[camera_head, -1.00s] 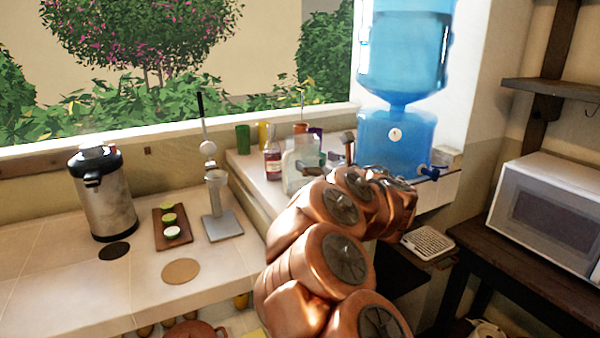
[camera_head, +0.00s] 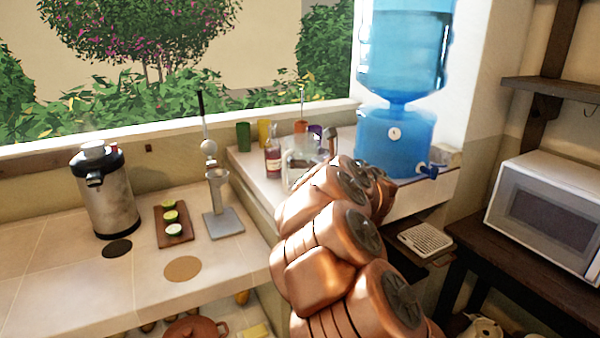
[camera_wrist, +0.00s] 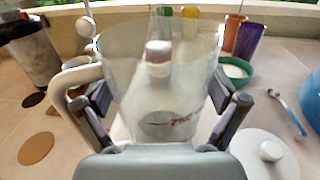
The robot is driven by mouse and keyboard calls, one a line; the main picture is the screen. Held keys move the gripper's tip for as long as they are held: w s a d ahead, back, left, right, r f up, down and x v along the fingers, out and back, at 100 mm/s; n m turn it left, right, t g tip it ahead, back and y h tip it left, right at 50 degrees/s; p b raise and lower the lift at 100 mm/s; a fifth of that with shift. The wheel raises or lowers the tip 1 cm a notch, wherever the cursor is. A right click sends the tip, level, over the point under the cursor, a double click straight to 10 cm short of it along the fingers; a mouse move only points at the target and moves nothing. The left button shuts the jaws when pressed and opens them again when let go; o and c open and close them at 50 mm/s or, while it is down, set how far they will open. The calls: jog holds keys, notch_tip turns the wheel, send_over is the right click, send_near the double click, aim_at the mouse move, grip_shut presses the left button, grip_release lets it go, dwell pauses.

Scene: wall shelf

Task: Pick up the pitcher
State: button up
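The clear pitcher (camera_head: 298,158) stands on the raised counter in the head view, its lower right part hidden by my arm. In the wrist view the pitcher (camera_wrist: 160,95) fills the middle, with red lettering low on its front and a pale handle (camera_wrist: 62,88) on its left. My gripper (camera_wrist: 162,98) is open, with one finger on each side of the pitcher's body. The left finger is between the body and the handle's outer side. Whether the fingers touch the pitcher cannot be told.
A blue water dispenser (camera_head: 395,140) stands right of the pitcher. A bottle (camera_head: 273,160), a green cup (camera_head: 243,137) and other cups are close by. In the wrist view, a green bowl (camera_wrist: 236,72) and a purple cup (camera_wrist: 247,40) are to the right. A metal urn (camera_head: 106,195) stands left.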

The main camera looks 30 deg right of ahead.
jog(key=c, duration=1.3)
jog(key=shift+r, duration=0.15)
jog(key=shift+c, duration=0.2)
